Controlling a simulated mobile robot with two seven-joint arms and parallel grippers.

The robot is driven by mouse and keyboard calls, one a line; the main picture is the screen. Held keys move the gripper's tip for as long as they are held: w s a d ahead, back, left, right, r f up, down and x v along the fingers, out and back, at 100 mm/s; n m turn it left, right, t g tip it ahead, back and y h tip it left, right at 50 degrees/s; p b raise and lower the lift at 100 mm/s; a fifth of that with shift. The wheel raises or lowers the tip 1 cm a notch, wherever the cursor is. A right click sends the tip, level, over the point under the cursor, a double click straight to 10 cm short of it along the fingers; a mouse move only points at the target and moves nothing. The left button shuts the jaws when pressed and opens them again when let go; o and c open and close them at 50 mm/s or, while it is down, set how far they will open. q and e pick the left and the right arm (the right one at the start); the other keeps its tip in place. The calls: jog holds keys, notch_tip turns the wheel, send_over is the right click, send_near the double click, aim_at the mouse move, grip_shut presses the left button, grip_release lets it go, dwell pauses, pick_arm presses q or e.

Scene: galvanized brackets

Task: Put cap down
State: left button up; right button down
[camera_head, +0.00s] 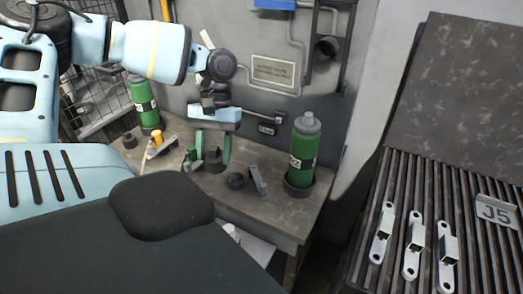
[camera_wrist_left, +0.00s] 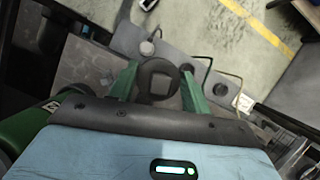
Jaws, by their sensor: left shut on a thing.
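My left gripper (camera_head: 212,154) points down over the workbench. It is shut on a dark round cap (camera_head: 213,161), held between its two green fingers. In the left wrist view the cap (camera_wrist_left: 158,67) shows as a dark disc with a squarish lighter centre, between the green fingertips. The cap is at or just above the bench top; I cannot tell whether it touches. A green bottle (camera_head: 303,150) with a grey top stands upright in a dark round holder at the bench's right end. My right gripper is not in view.
The workbench (camera_head: 285,215) also holds a small dark round piece (camera_head: 235,181), a grey bracket-like piece (camera_head: 258,181) and another green bottle (camera_head: 143,101) at the back left.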

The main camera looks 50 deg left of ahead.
pick_arm(q)
jog(key=s+a+f+n, duration=0.2)
jog(key=s+f, duration=0.3)
jog(key=w+d+f+m, duration=0.1)
jog(key=d+f, duration=0.3)
jog(key=d, duration=0.3)
jog(key=w+d+r+m+y, duration=0.1)
jog(key=w+d+m, duration=0.2)
jog(key=d, duration=0.6)
jog(key=w+d+r+m+y, duration=0.1)
jog(key=w+d+m, duration=0.2)
jog(key=d, duration=0.7)
jog(key=shift+w+d+r+m+g+y, duration=0.15)
jog(key=shift+w+r+m+g+y, duration=0.2)
jog(key=shift+m, duration=0.45)
jog(key=shift+f, duration=0.15)
